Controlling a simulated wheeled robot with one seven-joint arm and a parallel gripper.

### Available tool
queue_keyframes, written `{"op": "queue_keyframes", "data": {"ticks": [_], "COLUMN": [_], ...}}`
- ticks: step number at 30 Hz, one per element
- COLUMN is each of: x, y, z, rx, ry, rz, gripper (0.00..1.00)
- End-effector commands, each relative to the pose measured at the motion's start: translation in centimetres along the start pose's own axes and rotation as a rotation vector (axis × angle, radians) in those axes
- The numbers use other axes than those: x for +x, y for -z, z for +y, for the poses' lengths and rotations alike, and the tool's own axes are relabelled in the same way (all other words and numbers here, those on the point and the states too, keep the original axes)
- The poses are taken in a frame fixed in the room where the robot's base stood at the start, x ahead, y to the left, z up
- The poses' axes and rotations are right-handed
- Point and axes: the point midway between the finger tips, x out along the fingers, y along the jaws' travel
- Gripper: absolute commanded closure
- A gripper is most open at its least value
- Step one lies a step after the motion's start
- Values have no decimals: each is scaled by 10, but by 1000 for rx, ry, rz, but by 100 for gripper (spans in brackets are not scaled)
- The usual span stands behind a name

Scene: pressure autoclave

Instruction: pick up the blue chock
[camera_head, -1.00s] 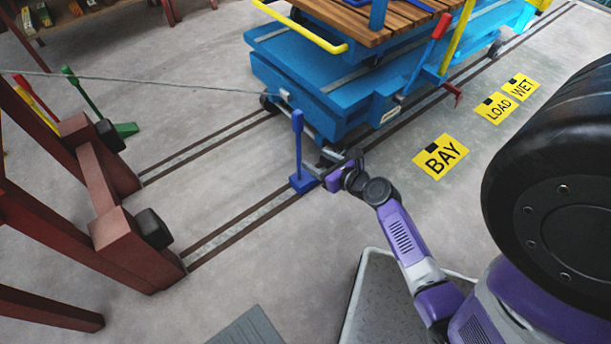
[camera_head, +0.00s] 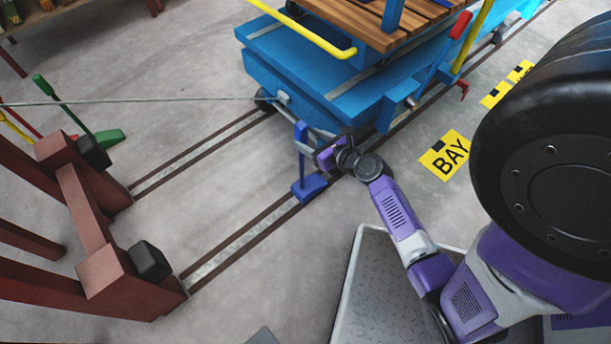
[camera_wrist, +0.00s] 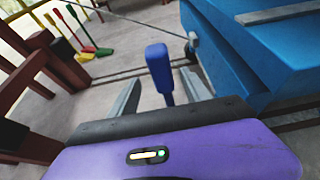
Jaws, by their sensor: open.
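The blue chock (camera_head: 309,188) sits on the near rail in front of the blue cart, with its handle standing upright. My gripper (camera_head: 310,147) is open at the handle's upper part, from the right side. In the wrist view the blue handle (camera_wrist: 159,70) stands between the two open fingers of my gripper (camera_wrist: 158,95). The fingers look apart from the handle on both sides. The chock's base is hidden in the wrist view.
The blue cart (camera_head: 262,72) with a wooden slatted top stands just behind the chock. A cable (camera_head: 150,101) runs to the cart. A red frame with black buffers (camera_head: 152,262) stands at left. Floor between the rails is clear.

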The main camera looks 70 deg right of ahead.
Motion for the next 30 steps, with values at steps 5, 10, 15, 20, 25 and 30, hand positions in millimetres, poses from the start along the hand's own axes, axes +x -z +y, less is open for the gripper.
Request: {"op": "queue_keyframes", "data": {"ticks": [5,10,15,20,25,30], "x": [14,31,53,72,78,78], "y": [2,3,8,8,6,5], "z": [0,0,-1,-2,-2,-2], "rx": [1,0,0,1,-1,0], "ry": [-1,-1,-2,0,0,0], "rz": [-2,-1,-2,-2,-1,0], "gripper": [44,44,44,44,44,44]}}
